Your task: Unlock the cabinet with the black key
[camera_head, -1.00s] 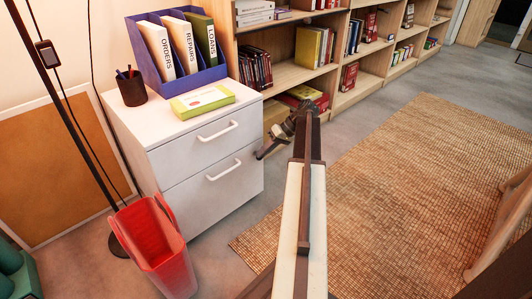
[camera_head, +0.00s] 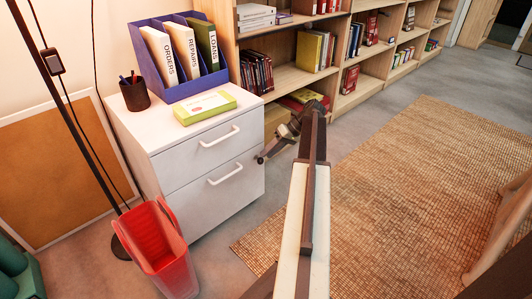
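The white cabinet (camera_head: 207,185) has two drawers with white bar handles and stands left of my arm. My gripper (camera_head: 262,157) is at the end of my arm, pointing down and left. Its tip overlaps the right edge of the cabinet front in the picture, beside the lower drawer's top. I cannot tell whether it touches the cabinet. The fingers are small, dark and seen from behind, so their opening is unclear. I cannot make out a black key or a lock; either may be hidden by the gripper.
On the cabinet are a blue file holder (camera_head: 189,88) with binders, a dark pen cup (camera_head: 134,95) and a green-yellow book (camera_head: 204,106). A red bin (camera_head: 165,254) and a lamp pole (camera_head: 74,119) stand left. Bookshelves (camera_head: 282,76) are behind. A woven rug (camera_head: 400,175) lies right.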

